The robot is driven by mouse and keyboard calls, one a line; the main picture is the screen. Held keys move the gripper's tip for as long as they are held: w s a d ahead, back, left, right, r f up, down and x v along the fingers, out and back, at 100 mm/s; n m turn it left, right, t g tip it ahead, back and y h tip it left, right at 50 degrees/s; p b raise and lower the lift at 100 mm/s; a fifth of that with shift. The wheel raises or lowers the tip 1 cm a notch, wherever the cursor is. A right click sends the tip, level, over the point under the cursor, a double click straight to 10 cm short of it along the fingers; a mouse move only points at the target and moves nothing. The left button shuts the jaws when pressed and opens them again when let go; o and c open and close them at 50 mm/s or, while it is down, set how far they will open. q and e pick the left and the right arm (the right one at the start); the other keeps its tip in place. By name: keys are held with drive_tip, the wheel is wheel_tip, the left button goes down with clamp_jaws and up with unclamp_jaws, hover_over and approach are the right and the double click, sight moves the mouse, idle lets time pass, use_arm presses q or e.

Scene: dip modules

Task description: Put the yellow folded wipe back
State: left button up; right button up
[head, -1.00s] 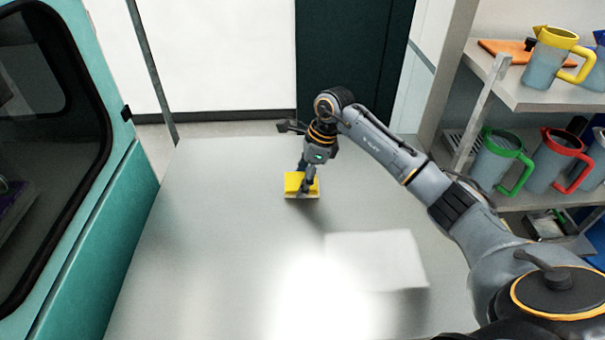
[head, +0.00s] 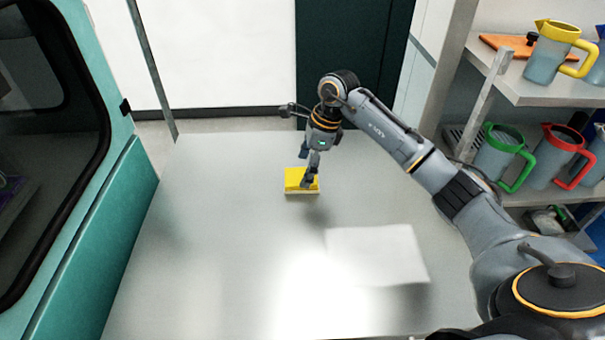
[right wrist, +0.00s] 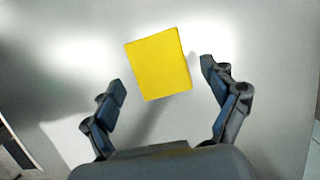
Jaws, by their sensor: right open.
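The yellow folded wipe (head: 294,178) lies flat on the pale grey table (head: 215,225), near the table's far middle. It shows as a plain yellow rectangle in the right wrist view (right wrist: 158,64). My right gripper (head: 310,178) points down over the wipe's right part and hides some of it in the head view. In the wrist view this gripper (right wrist: 163,78) is open, with its fingers spread on either side of the wipe and clear of it. Nothing is between the fingertips. My left gripper is out of view.
A flat white sheet or mat (head: 378,255) lies on the table nearer to me, right of the middle. Shelves at the right hold jugs with yellow (head: 556,52), green (head: 497,158) and red (head: 557,158) trim. A teal cabinet (head: 100,210) borders the left. The table's left half is bare.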

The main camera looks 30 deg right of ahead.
drive_tip(key=b+v, duration=0.2)
drive_tip(key=v, duration=0.7)
drive_tip(key=shift+r, duration=0.35)
drive_tip(key=shift+s+d, duration=0.1)
drive_tip(key=shift+d, duration=0.05)
